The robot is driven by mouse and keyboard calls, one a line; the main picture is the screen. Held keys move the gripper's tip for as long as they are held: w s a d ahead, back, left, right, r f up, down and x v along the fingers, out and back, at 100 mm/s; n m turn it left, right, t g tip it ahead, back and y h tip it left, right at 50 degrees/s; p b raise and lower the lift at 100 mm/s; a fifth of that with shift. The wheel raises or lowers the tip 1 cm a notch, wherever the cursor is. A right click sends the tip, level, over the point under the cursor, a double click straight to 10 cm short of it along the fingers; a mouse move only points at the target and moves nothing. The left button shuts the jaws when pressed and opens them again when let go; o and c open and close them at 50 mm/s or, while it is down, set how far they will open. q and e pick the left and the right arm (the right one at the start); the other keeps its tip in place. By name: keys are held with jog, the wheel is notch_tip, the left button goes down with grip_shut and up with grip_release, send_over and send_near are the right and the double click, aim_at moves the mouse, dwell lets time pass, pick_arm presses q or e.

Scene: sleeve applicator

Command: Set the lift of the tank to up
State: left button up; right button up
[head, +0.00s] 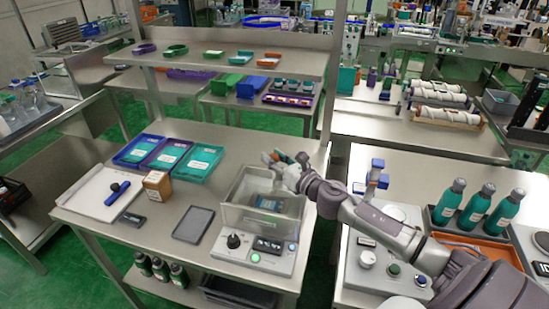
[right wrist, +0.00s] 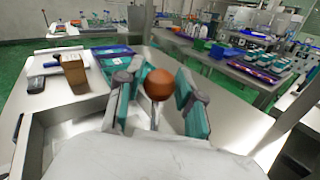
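The tank (head: 242,218) is a clear-walled box on a grey base with a black knob, a small display and buttons, on the metal table. A blue-and-dark item shows inside it. In the right wrist view, an orange-brown ball knob (right wrist: 160,84) sits on a thin metal stem. My right gripper (head: 279,160) is at the tank's back edge. In the right wrist view my right gripper (right wrist: 158,100) is open, with its teal-padded fingers on either side of the ball and gaps visible on both sides. My left gripper is not in view.
A dark tablet (head: 193,223), a brown block (head: 157,185) and blue, purple and teal trays (head: 200,162) lie left of the tank. A raised shelf (head: 222,63) runs behind. Green bottles (head: 448,202) stand on the right-hand table.

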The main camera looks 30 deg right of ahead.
grip_shut()
notch_tip(320, 180, up, 7)
jog(key=p, duration=0.6)
jog(key=shift+r, duration=0.15)
jog(key=shift+w+d, duration=0.1)
jog(key=shift+d, duration=0.05)
jog(key=shift+o, duration=2)
grip_release()
jog(key=shift+o, duration=0.7)
jog(key=shift+f, duration=0.25)
